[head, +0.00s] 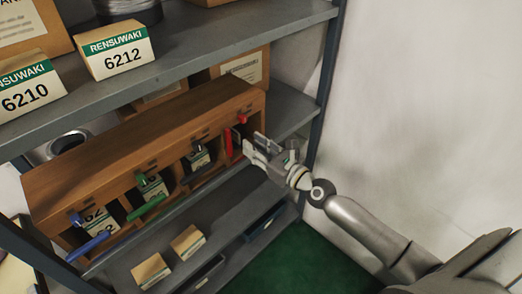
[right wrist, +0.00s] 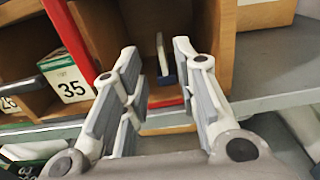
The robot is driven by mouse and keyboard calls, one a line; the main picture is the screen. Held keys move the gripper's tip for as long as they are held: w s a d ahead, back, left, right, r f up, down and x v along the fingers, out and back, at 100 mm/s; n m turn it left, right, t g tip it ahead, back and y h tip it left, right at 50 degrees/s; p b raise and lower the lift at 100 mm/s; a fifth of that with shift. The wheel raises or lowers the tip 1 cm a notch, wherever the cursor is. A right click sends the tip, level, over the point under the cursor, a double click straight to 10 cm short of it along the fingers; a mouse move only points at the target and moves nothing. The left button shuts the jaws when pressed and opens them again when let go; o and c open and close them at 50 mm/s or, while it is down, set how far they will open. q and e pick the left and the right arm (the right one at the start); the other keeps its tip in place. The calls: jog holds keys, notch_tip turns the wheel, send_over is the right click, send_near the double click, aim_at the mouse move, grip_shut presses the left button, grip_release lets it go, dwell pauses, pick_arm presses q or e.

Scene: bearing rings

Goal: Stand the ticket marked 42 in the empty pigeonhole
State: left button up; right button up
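The wooden pigeonhole rack (head: 150,138) stands on the middle shelf, with blue, green, black and red markers along its front. My right gripper (head: 254,143) is at its right end, by the red-marked pigeonhole. In the right wrist view the fingers (right wrist: 156,52) are spread apart, facing into that pigeonhole (right wrist: 125,25). A thin upright thing (right wrist: 161,50), pale with a blue lower end, stands inside, seen nearly edge-on beyond the fingertips. It is apart from both fingers. I cannot read a number on it. No 42 is legible in either view. My left gripper is out of view.
Small boxes (head: 187,241) lie below. A grey shelf post (head: 323,95) stands near my right arm.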

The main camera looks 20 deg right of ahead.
jog(key=shift+v, duration=1)
jog(key=s+d+f+n+g+h, duration=0.2)
jog(key=f+n, duration=0.3)
jog(key=f, duration=0.6)
jog(key=s+d+f+n+g+h, duration=0.1)
jog(key=s+d+f+n+g, duration=0.2)
jog(key=f, duration=0.8)
jog(key=s+f+n+g+h, duration=0.2)
jog(key=s+f+n, duration=0.65)
jog(key=f, duration=0.65)
jog(key=s+a+f+n+g, duration=0.2)
jog(key=s+f+n, duration=0.4)
jog(key=s, duration=0.5)
jog(key=s+a+f+n+g, duration=0.2)
jog(key=s+f+n+g, duration=0.2)
jog(key=s, duration=0.8)
jog(key=s+a+f+n+g+h, duration=0.1)
jog(key=s+f+n+g, duration=0.2)
jog(key=s+f+n, duration=0.5)
jog(key=s, duration=0.4)
jog(key=shift+a+f, duration=0.2)
jog(key=shift+a, duration=0.2)
